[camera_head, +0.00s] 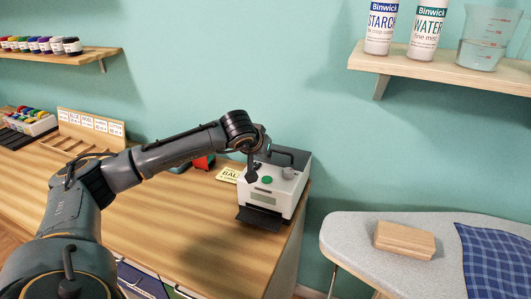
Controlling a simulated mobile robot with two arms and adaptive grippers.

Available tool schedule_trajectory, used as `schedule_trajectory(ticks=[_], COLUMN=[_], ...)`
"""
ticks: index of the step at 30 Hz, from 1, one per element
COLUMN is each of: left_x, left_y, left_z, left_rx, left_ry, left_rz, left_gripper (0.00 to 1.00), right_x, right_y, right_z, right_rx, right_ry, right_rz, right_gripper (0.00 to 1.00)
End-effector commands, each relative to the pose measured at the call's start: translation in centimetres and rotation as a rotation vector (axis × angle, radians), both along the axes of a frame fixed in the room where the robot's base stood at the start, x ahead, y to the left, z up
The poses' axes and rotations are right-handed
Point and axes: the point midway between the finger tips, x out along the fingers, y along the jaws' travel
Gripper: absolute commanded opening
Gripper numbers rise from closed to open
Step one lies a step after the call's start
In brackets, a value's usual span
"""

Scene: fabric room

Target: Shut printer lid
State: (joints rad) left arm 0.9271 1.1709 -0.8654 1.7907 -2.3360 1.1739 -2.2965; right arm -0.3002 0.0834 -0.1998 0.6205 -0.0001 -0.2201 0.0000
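The printer (266,202) is a small white box with a green button, a grey knob and a dark front tray. It stands at the right end of the wooden counter. Its top is dark grey, with a black bar like a handle near the back; it looks about level, but how far the lid is open is hard to tell. My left arm reaches in from the left, and my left gripper (253,165) is at the printer's upper left edge. Its fingers are small and dark, and I cannot tell whether they touch the lid. My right gripper is out of view.
A yellow label card (228,175) and a red item (203,163) lie left of the printer, partly behind my arm. An ironing board (350,237) with a wooden block (404,240) and blue checked cloth (495,258) stands at right. The counter's front middle is clear.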

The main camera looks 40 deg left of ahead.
Motion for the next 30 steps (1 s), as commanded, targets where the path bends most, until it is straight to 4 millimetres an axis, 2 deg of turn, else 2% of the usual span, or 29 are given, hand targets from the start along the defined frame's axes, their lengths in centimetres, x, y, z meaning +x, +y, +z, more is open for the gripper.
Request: schedule_trajectory(ticks=[15, 20, 25, 30], left_x=[0.1, 0.0, -1.0, -3.3], left_y=[0.0, 0.0, -0.2, -0.8], left_z=[-0.2, -0.1, 1.1, 3.6], left_rx=[0.000, 0.000, 0.001, 0.002], left_ry=[-0.004, -0.005, -0.008, -0.009], left_rz=[0.000, 0.000, 0.000, -0.001], left_gripper=[0.00, 0.00, 0.00, 0.00], right_x=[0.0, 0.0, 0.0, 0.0], right_y=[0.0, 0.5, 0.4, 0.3], right_z=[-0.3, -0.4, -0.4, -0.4], right_rx=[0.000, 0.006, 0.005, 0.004], right_ry=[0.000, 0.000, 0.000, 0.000], right_rz=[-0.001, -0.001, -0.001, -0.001], right_gripper=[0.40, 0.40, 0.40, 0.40])
